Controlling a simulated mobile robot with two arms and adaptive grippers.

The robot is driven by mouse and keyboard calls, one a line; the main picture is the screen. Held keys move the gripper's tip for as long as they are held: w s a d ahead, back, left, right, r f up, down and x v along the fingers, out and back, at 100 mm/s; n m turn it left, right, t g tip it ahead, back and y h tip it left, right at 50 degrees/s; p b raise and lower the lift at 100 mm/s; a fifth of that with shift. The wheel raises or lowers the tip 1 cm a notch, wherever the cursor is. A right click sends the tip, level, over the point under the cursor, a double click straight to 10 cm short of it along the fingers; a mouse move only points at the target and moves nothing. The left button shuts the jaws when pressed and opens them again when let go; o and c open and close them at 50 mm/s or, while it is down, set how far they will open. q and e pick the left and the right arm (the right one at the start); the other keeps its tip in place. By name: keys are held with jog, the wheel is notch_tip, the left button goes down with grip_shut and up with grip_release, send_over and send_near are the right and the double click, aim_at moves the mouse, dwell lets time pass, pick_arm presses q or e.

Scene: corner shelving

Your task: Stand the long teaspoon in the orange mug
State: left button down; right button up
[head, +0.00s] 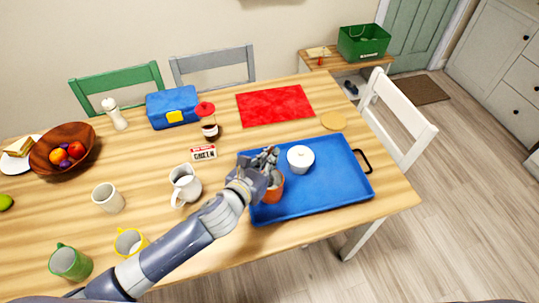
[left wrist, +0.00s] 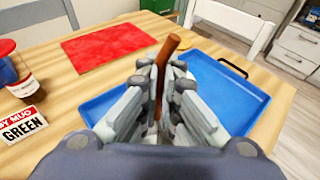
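My left gripper (head: 264,163) is over the left part of the blue tray, right at the orange mug (head: 274,190). In the left wrist view its fingers (left wrist: 158,105) are closed on a long brown handle, which I take as the long teaspoon (left wrist: 164,65). The handle sticks up above the fingers, tilted slightly right. The spoon's lower end is hidden, so I cannot tell whether it is inside the mug. The gripper partly covers the orange mug in the head view. My right gripper is not in view.
A white jug (head: 185,186), a "GREEN" sign (head: 203,153), a red-topped jar (head: 208,121), and pale (head: 108,198), yellow (head: 131,242) and green (head: 71,262) mugs stand left.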

pick_arm(q)
jog(key=shift+f, duration=0.35)
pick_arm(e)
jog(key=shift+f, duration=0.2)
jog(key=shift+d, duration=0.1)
pick_arm(q)
jog(key=c, duration=1.7)
grip_release()
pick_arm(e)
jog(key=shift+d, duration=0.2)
pick_arm(q)
jog(key=v, duration=1.2)
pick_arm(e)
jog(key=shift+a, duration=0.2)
